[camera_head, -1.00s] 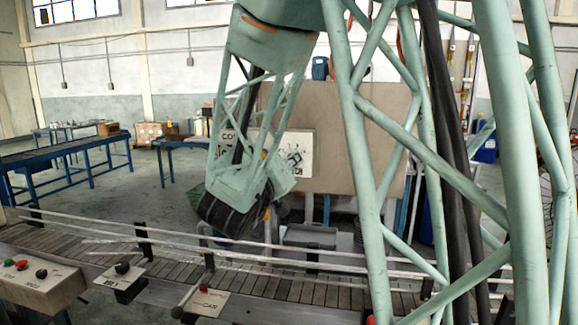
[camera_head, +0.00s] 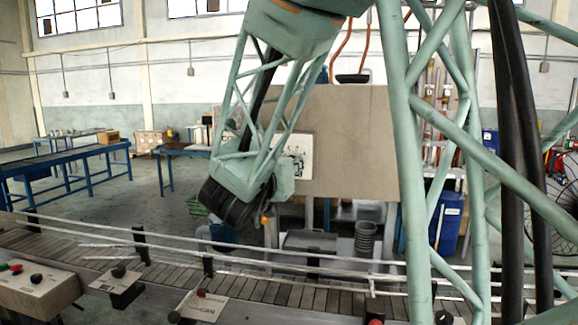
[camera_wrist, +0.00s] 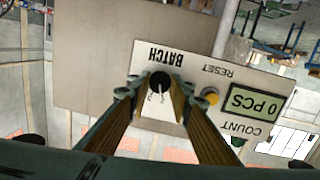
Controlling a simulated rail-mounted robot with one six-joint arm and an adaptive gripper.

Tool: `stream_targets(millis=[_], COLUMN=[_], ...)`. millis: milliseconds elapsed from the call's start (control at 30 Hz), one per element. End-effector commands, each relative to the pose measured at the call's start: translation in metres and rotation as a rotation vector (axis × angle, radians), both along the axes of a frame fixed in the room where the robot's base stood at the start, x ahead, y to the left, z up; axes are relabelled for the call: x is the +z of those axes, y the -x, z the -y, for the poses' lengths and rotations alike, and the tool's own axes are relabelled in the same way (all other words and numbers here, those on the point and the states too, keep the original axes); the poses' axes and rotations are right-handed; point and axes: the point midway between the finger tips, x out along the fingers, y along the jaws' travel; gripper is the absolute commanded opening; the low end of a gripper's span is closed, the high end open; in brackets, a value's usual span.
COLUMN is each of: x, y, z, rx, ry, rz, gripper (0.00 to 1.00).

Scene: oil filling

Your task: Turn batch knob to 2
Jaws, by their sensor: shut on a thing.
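The batch knob (camera_wrist: 159,80) is a small black round knob on a light control panel (camera_wrist: 185,62), which appears upside down in the wrist view below the word BATCH. My gripper (camera_wrist: 154,90) has its two fingers closed on either side of the knob, holding it. The panel also shows in the head view (camera_head: 297,150), partly hidden by my arm. The gripper itself is hidden there behind my wrist.
On the panel, a yellow RESET button (camera_wrist: 211,96) and a count display (camera_wrist: 247,104) reading 0 PCS sit right of the knob. The panel is on a large brown board (camera_head: 350,145). A slatted conveyor (camera_head: 260,287) with rails crosses the foreground.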

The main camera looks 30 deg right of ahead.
Motion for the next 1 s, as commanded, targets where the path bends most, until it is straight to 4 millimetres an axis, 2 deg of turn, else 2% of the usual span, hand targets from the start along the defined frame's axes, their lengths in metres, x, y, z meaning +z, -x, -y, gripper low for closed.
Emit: stream_targets(millis=[200, 233, 400, 1000], x=[0.0003, 0.0003, 0.0002, 0.0008], y=[-0.0002, -0.0002, -0.0002, 0.0056], z=[0.0000, 0.0000, 0.0000, -0.0070], rx=[0.000, 0.000, 0.000, 0.002], ry=[0.001, 0.001, 0.001, 0.000], rz=[-0.001, -0.001, -0.001, -0.001], gripper=[0.09, 0.20, 0.34, 0.34])
